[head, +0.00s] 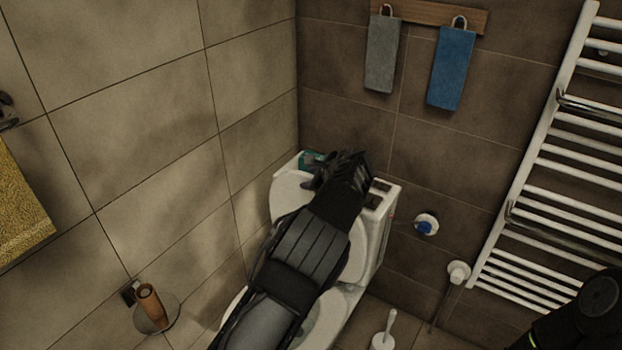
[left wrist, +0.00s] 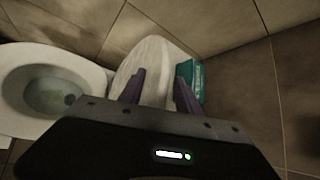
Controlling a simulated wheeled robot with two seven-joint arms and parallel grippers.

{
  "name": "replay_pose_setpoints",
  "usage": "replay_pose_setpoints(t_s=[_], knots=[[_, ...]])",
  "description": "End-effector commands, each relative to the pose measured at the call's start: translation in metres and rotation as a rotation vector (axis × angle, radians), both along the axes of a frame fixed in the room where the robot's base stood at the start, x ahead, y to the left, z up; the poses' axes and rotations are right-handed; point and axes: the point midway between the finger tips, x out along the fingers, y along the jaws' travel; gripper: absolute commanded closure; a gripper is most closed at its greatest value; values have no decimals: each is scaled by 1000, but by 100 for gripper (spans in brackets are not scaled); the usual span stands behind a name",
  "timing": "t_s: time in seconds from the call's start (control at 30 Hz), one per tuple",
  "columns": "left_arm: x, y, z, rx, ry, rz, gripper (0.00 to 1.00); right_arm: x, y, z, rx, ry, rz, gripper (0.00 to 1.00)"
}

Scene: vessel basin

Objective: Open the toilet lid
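The white toilet lid (head: 291,192) stands raised, leaning back toward the cistern (head: 385,205). It also shows upright in the left wrist view (left wrist: 150,58). The open bowl with its white rim (left wrist: 98,78) is at the left of that view. My left arm reaches across the toilet in the head view and hides much of the lid and bowl. My left gripper (left wrist: 160,90) has its two fingers apart at the lid's edge; one finger overlaps the lid in the picture. I cannot tell whether they touch. My right gripper is out of sight.
A teal box (head: 313,160) sits on the cistern top. A toilet brush (head: 384,335) stands at the toilet's right. A paper roll holder (head: 152,305) is on the left wall. A white towel radiator (head: 535,180) is at the right. Towels (head: 452,68) hang behind.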

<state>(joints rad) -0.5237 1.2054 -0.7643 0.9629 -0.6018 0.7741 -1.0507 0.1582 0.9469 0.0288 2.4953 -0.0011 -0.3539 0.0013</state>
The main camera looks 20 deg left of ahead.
Motion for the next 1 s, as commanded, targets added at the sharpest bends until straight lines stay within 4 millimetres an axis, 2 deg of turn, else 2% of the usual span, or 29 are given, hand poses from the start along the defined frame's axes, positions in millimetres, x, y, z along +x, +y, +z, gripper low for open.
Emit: replay_pose_setpoints(t_s=[0.43,0.6,1.0], knots=[[-34,-39,39,-1,0,-2,60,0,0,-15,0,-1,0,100],[-39,-43,45,-1,0,0,60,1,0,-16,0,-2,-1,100],[-39,-43,45,-1,0,0,60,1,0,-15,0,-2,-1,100]])
